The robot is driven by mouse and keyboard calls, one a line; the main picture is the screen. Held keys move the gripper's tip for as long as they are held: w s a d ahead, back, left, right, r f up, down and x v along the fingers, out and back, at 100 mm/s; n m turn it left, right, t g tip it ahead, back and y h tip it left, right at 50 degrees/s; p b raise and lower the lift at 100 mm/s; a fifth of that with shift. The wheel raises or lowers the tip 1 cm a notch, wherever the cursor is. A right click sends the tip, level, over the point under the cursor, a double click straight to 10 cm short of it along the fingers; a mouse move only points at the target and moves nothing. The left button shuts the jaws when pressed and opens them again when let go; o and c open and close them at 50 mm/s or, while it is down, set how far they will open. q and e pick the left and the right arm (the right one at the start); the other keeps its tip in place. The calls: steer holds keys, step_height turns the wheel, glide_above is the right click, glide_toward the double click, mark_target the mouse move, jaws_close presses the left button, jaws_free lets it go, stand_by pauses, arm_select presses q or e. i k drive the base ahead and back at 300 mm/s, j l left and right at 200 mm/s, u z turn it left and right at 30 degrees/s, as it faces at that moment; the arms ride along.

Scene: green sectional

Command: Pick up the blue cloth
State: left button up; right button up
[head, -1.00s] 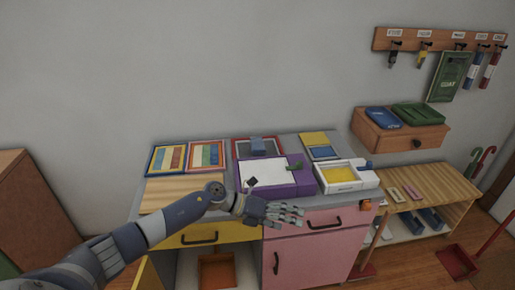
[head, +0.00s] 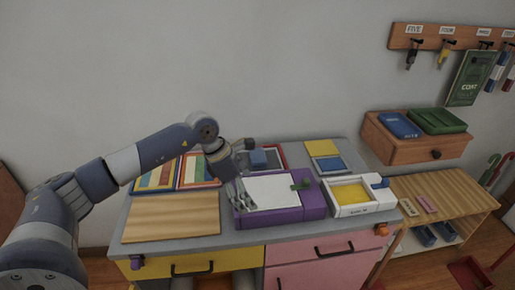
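Several blue items could be the blue cloth, and I cannot tell which is cloth. A small blue piece (head: 265,158) lies in a red-edged tray at the back of the desk. A flat blue square (head: 331,164) lies below a yellow one, right of that tray. A blue folded-looking item (head: 399,125) lies on the wall drawer box. My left gripper (head: 243,188) hangs over the desk, just left of the small blue piece, beside the purple box. Its fingers are small and partly hidden, so its opening is unclear. My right gripper is out of view.
The purple box (head: 313,207) and a white tray with yellow filling (head: 350,194) fill the desk's middle and right. A bare wooden board (head: 172,218) lies at left. The wooden drawer box (head: 386,147) holds a green item (head: 437,120). A low shelf (head: 450,193) stands right.

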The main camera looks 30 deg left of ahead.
mark_target(259, 160)
steer(key=i+j, duration=0.7)
steer(key=i, duration=0.15)
